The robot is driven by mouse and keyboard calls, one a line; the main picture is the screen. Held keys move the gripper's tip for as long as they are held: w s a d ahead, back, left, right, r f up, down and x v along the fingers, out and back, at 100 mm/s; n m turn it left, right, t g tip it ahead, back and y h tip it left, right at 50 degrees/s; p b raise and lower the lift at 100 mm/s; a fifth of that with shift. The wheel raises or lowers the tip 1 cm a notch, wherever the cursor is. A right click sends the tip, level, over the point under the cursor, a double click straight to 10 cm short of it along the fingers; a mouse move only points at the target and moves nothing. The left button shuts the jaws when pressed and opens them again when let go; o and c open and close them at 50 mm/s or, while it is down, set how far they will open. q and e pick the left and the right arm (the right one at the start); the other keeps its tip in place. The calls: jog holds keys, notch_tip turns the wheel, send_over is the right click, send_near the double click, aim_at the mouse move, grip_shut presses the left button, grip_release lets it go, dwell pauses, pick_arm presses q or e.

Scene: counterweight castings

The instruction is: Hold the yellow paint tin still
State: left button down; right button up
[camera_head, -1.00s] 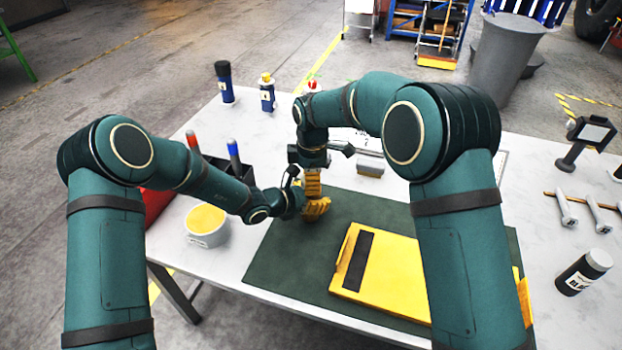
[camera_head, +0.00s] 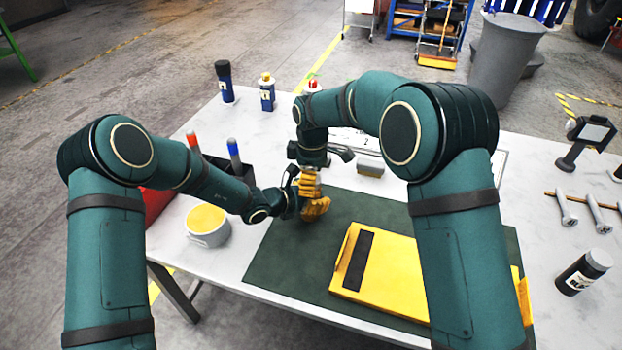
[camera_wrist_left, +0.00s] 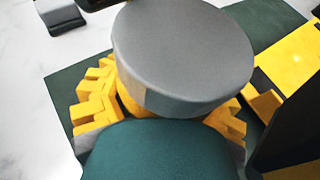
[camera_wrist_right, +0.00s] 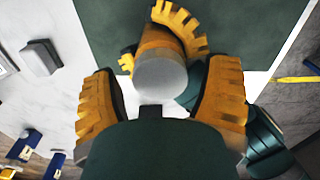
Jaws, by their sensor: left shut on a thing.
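The paint tin (camera_wrist_left: 185,55) has a round grey lid and a yellow body mostly hidden below it. My left gripper (camera_wrist_left: 165,106) is shut around the tin's body, under the lid. In the right wrist view the tin (camera_wrist_right: 159,76) shows lid-first between the fingers of my right gripper (camera_wrist_right: 163,70), which is open with its fingers well apart on both sides. In the head view my left gripper (camera_head: 316,208) is over the dark green mat (camera_head: 285,255), with my right gripper (camera_head: 309,182) just above it. The tin is mostly hidden there.
A tub with a yellow top (camera_head: 206,228) stands left of the mat. A yellow flat case (camera_head: 395,275) lies on the mat to the right. Behind are a dark pen holder (camera_head: 222,172) and blue bottles (camera_head: 267,93). A black jar (camera_head: 583,272) stands at right.

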jog(key=shift+r, duration=0.1)
jog(key=shift+r, duration=2.2)
jog(key=shift+w+d+r+n, duration=0.1)
jog(key=shift+d+r+n, duration=0.05)
jog(key=shift+r+n, duration=1.5)
jog(key=shift+m, duration=0.25)
jog(key=shift+f, duration=3.95)
